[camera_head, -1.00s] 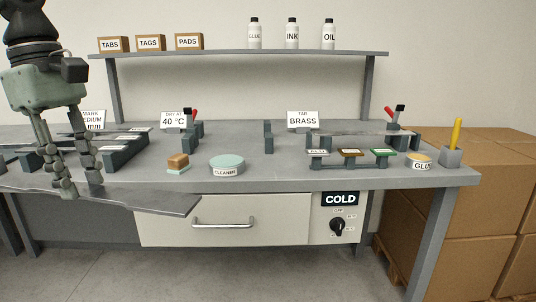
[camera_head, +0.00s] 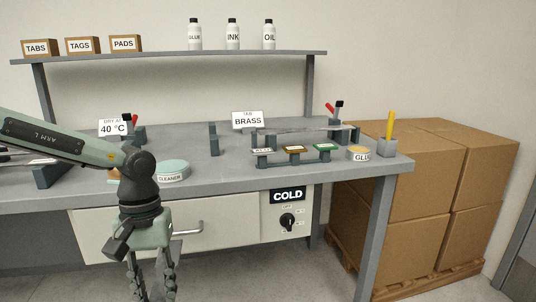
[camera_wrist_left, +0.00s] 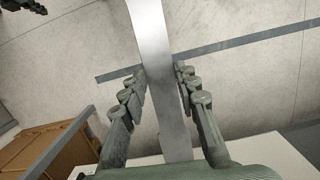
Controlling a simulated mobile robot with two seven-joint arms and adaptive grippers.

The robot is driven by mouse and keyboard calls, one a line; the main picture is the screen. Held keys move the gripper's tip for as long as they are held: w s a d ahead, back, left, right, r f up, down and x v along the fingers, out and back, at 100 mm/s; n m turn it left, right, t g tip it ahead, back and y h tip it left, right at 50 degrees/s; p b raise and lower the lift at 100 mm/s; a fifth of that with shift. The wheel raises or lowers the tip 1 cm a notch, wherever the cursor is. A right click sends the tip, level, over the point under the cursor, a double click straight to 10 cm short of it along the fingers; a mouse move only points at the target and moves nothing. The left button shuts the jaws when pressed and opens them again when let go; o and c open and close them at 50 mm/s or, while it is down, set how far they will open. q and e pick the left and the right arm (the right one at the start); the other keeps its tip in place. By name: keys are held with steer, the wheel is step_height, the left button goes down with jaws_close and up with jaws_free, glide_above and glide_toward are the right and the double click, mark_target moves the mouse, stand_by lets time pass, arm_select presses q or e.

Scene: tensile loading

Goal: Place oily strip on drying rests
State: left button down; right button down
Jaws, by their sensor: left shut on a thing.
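My left gripper (camera_head: 152,275) hangs fingers-down in front of the bench, its fingertips near the bottom edge of the head view. In the left wrist view it (camera_wrist_left: 158,85) is shut on a long flat grey metal strip (camera_wrist_left: 152,35), which runs from between the fingers to the top edge. The strip is not visible in the head view. The "DRY AT 40 °C" sign (camera_head: 113,127) stands on the bench. Dark upright supports stand right of it, one (camera_head: 213,138) with a gap to its left; I cannot tell whether these are the drying rests.
The bench (camera_head: 230,175) holds a cleaner tub (camera_head: 172,171), a glue pot (camera_head: 359,154), a row of small pads (camera_head: 294,149) and a "TAB BRASS" sign (camera_head: 248,121). A shelf (camera_head: 170,57) runs above. Cardboard boxes (camera_head: 440,190) stand right. Open floor lies before the bench.

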arm_select(q)
steer(key=a+r+n, duration=0.2)
steer(key=a, duration=0.8)
steer(key=a+r+n, duration=0.1)
steer(key=a+r, duration=0.2)
steer(key=a, duration=0.8)
steer(key=s+a+f+n, duration=0.3)
steer(key=s+a+f, duration=0.2)
steer(key=s+a, duration=0.2)
steer(key=shift+s+a+f+t+h, duration=0.2)
steer(key=shift+s+f+t+h, duration=0.1)
steer(key=shift+s+f+h, duration=0.15)
steer(key=shift+d, duration=0.15)
